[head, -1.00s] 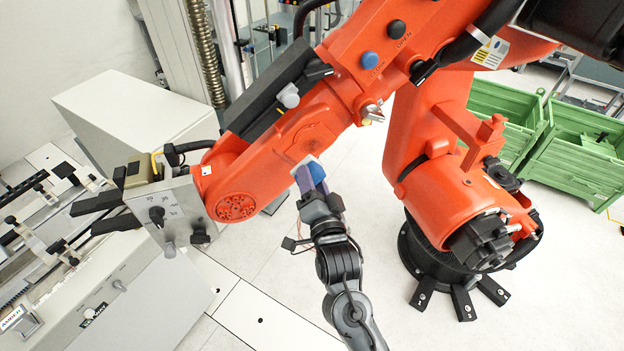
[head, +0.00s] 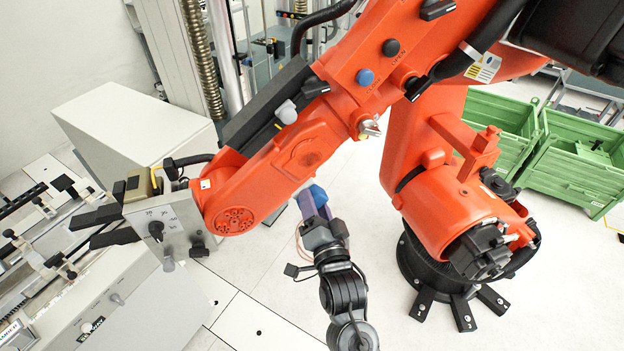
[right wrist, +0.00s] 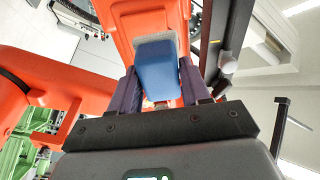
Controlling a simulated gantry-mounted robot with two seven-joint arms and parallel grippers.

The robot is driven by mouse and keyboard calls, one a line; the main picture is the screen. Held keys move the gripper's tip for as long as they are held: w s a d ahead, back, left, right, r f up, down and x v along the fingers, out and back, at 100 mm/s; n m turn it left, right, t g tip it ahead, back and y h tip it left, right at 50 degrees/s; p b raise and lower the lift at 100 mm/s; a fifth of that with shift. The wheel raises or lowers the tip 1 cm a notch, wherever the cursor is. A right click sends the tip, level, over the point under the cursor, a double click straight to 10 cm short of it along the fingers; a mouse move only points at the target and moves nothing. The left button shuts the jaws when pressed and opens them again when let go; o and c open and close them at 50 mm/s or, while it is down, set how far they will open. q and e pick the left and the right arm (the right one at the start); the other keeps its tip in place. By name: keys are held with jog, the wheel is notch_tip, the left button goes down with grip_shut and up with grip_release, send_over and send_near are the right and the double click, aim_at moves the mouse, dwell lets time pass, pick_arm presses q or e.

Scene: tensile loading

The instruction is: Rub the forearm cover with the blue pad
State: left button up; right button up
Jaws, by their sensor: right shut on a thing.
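The blue pad (head: 319,194) is held between the purple-sided fingers of my right gripper (head: 316,206), just below the lower edge of the orange forearm cover (head: 305,152) in the head view. In the right wrist view, my right gripper (right wrist: 157,92) is shut on the blue pad (right wrist: 157,70). A pale layer shows at the pad's far end, with the orange forearm surface (right wrist: 140,20) right behind it. I cannot tell whether the pad touches the cover. My left gripper is not in view.
The big orange robot's base (head: 440,265) stands to the right on the floor. Green crates (head: 570,160) are at the far right. A grey box with a knob (head: 168,222) hangs at the forearm's left end. A test machine (head: 120,295) is at lower left. Floor below my arm is clear.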

aim_at(304, 184)
jog(key=shift+a+b+x, duration=0.15)
jog(key=shift+b+x, duration=0.2)
jog(key=shift+x, duration=0.85)
jog(key=shift+a+b+x, duration=0.15)
jog(key=shift+b+x, duration=0.2)
jog(key=shift+x, duration=0.85)
jog(key=shift+w+a+f+b, duration=0.1)
jog(key=shift+w+a+b, duration=0.05)
jog(key=shift+w, duration=0.3)
jog(key=shift+w+a+f+b, duration=0.1)
jog(key=shift+w+a+b, duration=0.05)
jog(key=shift+w, duration=0.25)
jog(key=shift+w+r, duration=0.1)
jog(key=shift+w+a, duration=0.15)
jog(key=shift+w, duration=0.25)
jog(key=shift+w+a+b, duration=0.15)
jog(key=shift+w+b, duration=0.2)
jog(key=shift+w, duration=0.2)
